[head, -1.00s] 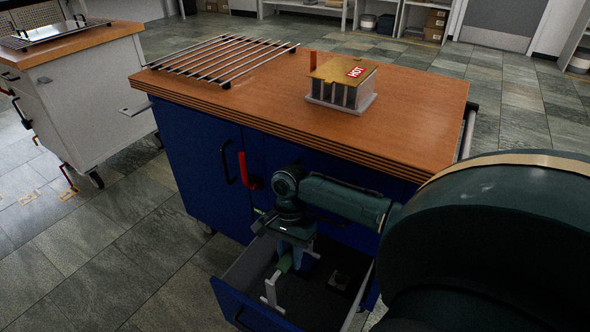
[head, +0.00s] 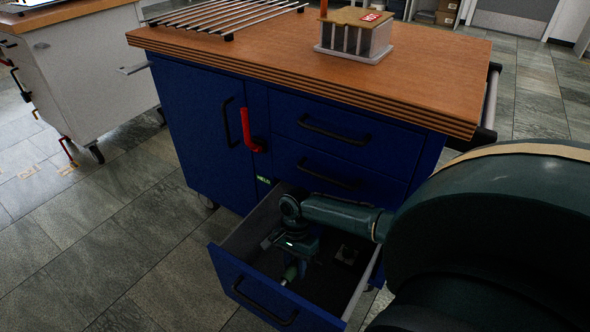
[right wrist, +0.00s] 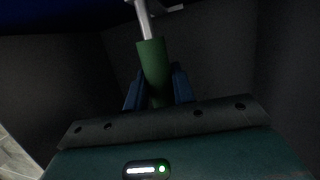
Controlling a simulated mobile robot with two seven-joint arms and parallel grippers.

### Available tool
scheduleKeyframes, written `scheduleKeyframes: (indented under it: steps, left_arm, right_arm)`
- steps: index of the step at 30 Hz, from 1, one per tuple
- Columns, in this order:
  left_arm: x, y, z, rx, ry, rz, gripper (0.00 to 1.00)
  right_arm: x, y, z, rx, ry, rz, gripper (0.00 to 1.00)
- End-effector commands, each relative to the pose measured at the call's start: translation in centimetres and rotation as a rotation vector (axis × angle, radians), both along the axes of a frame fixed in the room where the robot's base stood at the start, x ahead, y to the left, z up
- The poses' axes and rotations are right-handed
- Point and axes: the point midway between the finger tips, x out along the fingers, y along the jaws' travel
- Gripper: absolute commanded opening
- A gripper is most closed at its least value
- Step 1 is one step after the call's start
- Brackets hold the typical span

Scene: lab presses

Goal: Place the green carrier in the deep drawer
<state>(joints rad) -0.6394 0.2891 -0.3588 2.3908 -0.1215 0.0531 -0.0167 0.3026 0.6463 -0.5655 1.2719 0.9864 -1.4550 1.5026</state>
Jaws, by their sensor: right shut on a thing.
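The deep drawer (head: 243,278) is pulled out at the bottom of the blue cabinet. My right arm reaches down into it. My right gripper (right wrist: 157,92) is shut on the green carrier (right wrist: 153,62), around its green handle, with a blue finger on each side. A light metal rod extends from the handle's far end in the right wrist view. In the head view the carrier (head: 290,273) shows only as a small green and pale piece below the gripper, inside the drawer walls. Whether it touches the drawer floor cannot be told. My left gripper is not in view.
Two closed drawers (head: 335,130) are above. A red handle (head: 248,130) sticks out beside the cabinet door. A metal block marked HOT (head: 355,40) and a rack (head: 220,15) stand on the wooden top.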

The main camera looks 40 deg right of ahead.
Motion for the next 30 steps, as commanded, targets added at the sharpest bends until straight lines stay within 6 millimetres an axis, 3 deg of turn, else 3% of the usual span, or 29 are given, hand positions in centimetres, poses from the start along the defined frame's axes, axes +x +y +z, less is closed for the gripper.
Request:
scheduleKeyframes:
  steps: [9,21,22,30]
  left_arm:
    - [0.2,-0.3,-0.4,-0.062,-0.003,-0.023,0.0]
    - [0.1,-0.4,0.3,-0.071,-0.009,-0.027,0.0]
    - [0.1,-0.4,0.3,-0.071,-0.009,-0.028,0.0]
    - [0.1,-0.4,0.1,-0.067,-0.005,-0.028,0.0]
  right_arm:
    - [0.1,0.0,-4.0,0.0,-0.002,-0.001,0.0]
    - [0.1,0.0,-4.2,0.0,-0.002,0.0,0.0]
    - [0.0,0.0,-4.2,0.0,0.0,0.0,0.28]
    - [0.0,0.0,-4.2,0.0,0.0,-0.001,0.47]
